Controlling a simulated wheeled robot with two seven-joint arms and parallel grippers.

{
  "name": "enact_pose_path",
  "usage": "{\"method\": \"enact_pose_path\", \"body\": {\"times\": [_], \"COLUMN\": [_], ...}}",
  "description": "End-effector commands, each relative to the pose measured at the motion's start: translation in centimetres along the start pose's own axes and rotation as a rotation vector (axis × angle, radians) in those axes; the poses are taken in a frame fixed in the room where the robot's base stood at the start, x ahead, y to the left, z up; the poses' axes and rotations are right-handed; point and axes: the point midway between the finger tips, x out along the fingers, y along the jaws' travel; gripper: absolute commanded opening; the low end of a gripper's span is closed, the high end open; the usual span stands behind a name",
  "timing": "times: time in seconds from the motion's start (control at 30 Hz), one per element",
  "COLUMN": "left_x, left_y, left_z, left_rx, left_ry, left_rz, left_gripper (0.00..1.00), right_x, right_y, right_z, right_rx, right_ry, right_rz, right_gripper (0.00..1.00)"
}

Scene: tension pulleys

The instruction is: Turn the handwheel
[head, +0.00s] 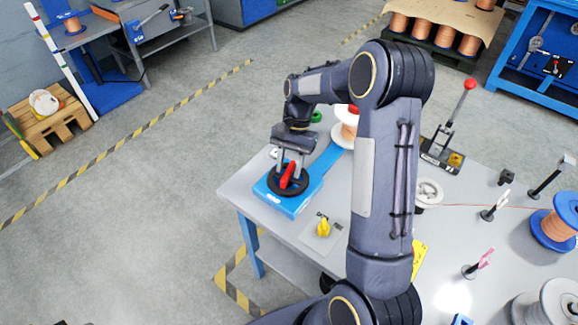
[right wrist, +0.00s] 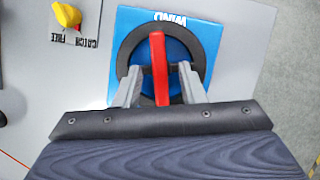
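The handwheel is a black ring (head: 274,187) with a red bar (head: 287,176) across it, on a blue base (head: 291,207) at the table's near left corner. In the right wrist view the black ring (right wrist: 123,52) and red bar (right wrist: 158,62) lie straight ahead, below the word WIND. My right gripper (head: 290,170) is over the wheel, its fingers (right wrist: 160,88) on either side of the red bar. A gap shows between the bar and each finger, so it is open. Whether the fingertips touch the ring is unclear. My left gripper is out of view.
A yellow knob (head: 323,228) on a plate marked CATCH and FREE is beside the blue base. My right arm hides part of the table.

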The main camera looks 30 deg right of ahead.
Motion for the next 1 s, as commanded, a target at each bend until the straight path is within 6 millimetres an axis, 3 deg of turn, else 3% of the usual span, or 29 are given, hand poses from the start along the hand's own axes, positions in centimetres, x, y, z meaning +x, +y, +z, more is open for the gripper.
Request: {"method": "enact_pose_path", "body": {"times": [0.4, 0.77, 0.87, 1.0], "left_x": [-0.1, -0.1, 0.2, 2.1], "left_y": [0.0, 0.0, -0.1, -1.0], "left_z": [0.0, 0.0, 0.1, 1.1], "left_rx": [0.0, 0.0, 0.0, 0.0], "left_ry": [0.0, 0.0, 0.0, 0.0], "left_rz": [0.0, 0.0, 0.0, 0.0], "left_gripper": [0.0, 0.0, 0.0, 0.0], "right_x": [-6.5, -7.1, -7.0, -6.5], "right_y": [0.0, 0.0, -0.1, -0.7], "right_z": [-0.1, 0.0, -0.1, -1.0], "right_rx": [0.0, 0.0, -0.023, -0.25], "right_ry": [0.004, 0.002, 0.008, 0.064], "right_rz": [-0.003, -0.002, -0.001, 0.012], "right_gripper": [0.36, 0.36, 0.49, 0.68]}}
